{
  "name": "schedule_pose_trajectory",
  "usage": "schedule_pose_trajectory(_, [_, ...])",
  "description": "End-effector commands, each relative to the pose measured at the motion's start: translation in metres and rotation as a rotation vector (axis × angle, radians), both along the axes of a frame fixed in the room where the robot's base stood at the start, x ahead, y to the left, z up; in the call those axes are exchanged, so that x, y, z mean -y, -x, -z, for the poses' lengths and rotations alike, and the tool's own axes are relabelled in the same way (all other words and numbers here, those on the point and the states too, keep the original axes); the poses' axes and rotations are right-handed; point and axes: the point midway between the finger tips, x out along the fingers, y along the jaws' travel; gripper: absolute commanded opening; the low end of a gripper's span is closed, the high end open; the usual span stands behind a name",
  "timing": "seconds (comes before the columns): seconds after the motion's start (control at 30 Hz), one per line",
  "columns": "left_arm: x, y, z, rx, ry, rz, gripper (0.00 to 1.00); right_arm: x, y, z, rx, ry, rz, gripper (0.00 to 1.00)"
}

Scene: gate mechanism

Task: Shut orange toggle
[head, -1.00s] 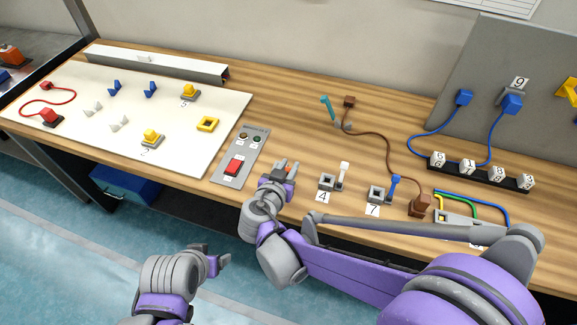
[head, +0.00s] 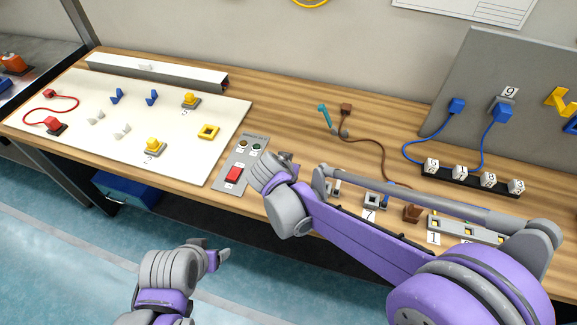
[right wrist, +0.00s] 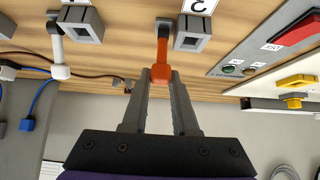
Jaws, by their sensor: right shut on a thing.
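The orange toggle (right wrist: 161,68) is in the right wrist view, a short lever with an orange end and a dark stem beside a grey square socket (right wrist: 192,34). My right gripper (right wrist: 160,78) has its two fingers on either side of the orange end and is shut on it. In the head view my right wrist and arm hide the toggle, and only a little of the right gripper (head: 286,156) shows. My left gripper (head: 223,257) hangs in front of the table, away from the toggle; its jaw opening is unclear.
A white toggle (right wrist: 59,58) stands left of the orange one in the right wrist view. A grey panel with a red switch (head: 233,174) lies left of my right gripper. A brown cable (head: 365,143) runs behind my arm. Wood behind the panel is clear.

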Motion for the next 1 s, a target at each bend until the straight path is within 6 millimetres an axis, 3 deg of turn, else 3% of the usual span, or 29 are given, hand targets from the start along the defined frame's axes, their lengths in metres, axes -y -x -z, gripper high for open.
schedule_pose_trajectory(0.5, [0.0,-0.003,-0.008,0.005,0.0,0.0,0.72,0.01,-0.031,0.006,-0.439,-0.144,0.0,0.0])
schedule_pose_trajectory(1.0, [0.0,-0.002,-0.005,0.004,0.0,0.0,0.72,0.014,-0.042,0.014,-0.647,-0.211,0.0,0.0])
